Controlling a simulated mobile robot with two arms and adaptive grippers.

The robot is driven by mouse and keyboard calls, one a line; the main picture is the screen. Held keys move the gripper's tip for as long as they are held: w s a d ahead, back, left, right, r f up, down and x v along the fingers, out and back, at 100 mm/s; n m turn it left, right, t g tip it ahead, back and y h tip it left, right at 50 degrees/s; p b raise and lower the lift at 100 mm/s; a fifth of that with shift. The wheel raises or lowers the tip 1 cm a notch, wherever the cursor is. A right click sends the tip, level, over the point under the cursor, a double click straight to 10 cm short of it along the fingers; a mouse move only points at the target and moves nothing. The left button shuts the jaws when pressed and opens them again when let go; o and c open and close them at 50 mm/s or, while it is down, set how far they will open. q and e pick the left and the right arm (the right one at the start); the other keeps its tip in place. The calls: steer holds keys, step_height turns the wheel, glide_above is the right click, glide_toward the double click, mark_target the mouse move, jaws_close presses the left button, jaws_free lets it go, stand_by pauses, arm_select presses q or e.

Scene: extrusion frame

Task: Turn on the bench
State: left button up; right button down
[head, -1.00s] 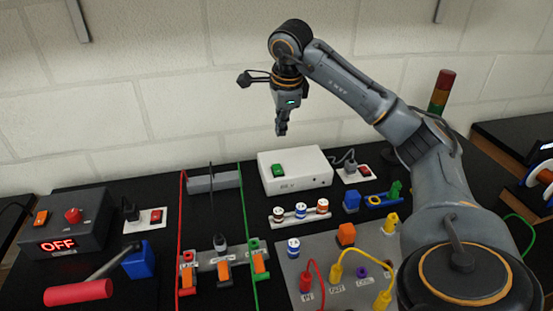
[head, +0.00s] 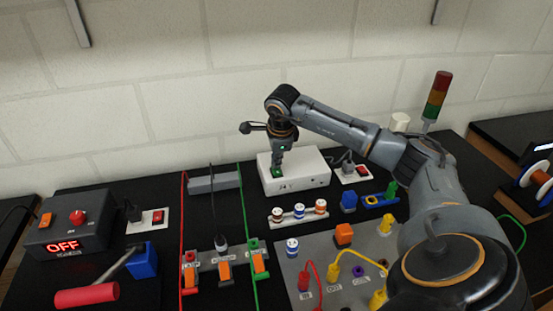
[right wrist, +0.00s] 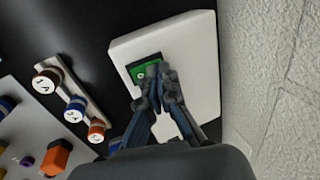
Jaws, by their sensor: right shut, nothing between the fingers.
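A white box (head: 312,178) with a green switch (right wrist: 145,68) on its top stands on the black bench near the wall. My right gripper (head: 277,170) points down over this box, with its closed, empty fingertips at the green switch. In the right wrist view the fingertips (right wrist: 161,72) cover part of the switch, and I cannot tell whether they touch or press it. A dark control box (head: 66,228) at the left has a red knob (head: 77,217), an orange switch and a display reading OFF (head: 64,246). My left gripper is out of view.
Outlets with red switches stand left (head: 157,217) and right (head: 362,169). Orange-handled switches (head: 225,270), a row of fuses (head: 298,212) and a grey panel with cables (head: 330,255) lie in front. A stack light (head: 436,95) stands at the back right, its lamps dull.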

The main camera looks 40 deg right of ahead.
steer(key=shift+w+f+b, duration=0.1)
steer(key=shift+f+b, duration=0.15)
steer(key=shift+b, duration=0.1)
steer(key=shift+r, duration=0.1)
